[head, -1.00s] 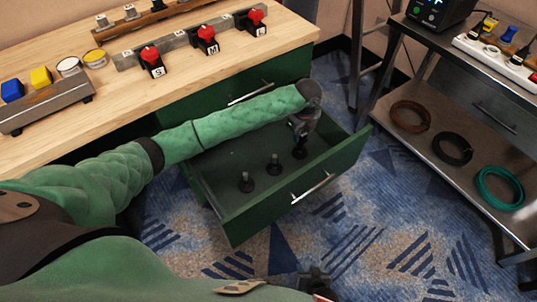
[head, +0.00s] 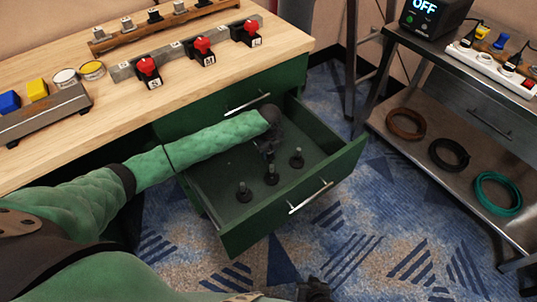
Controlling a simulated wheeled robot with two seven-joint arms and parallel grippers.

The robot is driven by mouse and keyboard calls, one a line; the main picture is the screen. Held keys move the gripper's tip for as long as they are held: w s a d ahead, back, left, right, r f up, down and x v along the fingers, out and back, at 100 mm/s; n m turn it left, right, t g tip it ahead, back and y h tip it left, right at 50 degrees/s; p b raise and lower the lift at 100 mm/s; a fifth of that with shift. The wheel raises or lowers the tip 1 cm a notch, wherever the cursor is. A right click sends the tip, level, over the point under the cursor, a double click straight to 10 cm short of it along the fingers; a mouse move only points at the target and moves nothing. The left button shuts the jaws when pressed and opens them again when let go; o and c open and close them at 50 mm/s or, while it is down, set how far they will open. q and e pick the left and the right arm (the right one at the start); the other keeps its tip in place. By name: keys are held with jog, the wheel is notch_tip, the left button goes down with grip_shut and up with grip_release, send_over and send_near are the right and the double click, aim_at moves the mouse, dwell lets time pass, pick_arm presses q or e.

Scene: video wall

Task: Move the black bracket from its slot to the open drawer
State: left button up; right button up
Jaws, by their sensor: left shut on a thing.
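The open green drawer (head: 213,222) is pulled out under the wooden bench. My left gripper (head: 267,148) reaches down into it, shut on a small dark thing mostly hidden by the fingers. I cannot tell whether this is the black bracket. The middle black post (head: 271,178) stands directly below the gripper; I cannot tell if they touch. Another black post (head: 243,192) stands to the left and one more post (head: 297,158) to the right, both upright and apart from the gripper. My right gripper (head: 316,290) is dark and partly cut off at the bottom edge; its opening is unclear.
The bench (head: 120,110) carries a grey rail with three red-topped pieces (head: 203,48) and a wooden rack (head: 130,38) with upright pieces. At right, a metal cart (head: 455,178) holds coils of cable on its lower shelf. Carpet lies clear between drawer and cart.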

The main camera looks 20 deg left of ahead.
pick_arm(q)
jog(key=shift+f, duration=0.75)
jog(key=o, duration=1.1)
jog(key=shift+f, duration=0.1)
notch_tip(320, 180, up, 8)
jog(key=shift+f, duration=0.15)
